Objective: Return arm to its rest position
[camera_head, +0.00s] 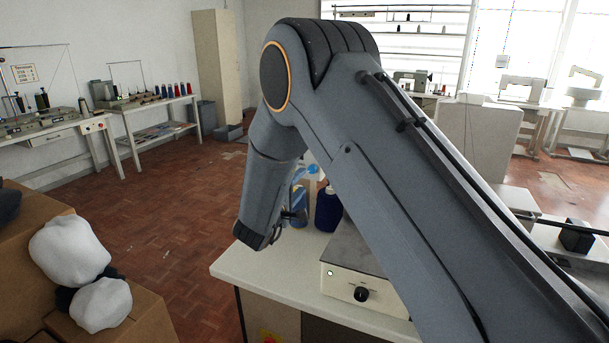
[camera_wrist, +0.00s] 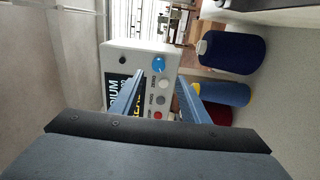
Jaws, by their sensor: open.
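My arm crosses the head view from the lower right, bends at the top and hangs down over the white work table (camera_head: 240,272). My gripper (camera_wrist: 177,80) shows its two blue-grey fingers in the wrist view, spread apart with nothing between them. Beyond the fingers is a pale control box (camera_wrist: 140,54) with a blue knob, several small buttons and a dark label. In the head view my own arm hides most of the gripper and much of the table behind it.
A dark blue thread cone (camera_head: 328,212) stands on the table, beside a pale unit with a black knob (camera_head: 361,293). Cardboard boxes (camera_head: 145,318) with white bundles (camera_head: 70,250) are at lower left. The wooden floor between them and the table is clear.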

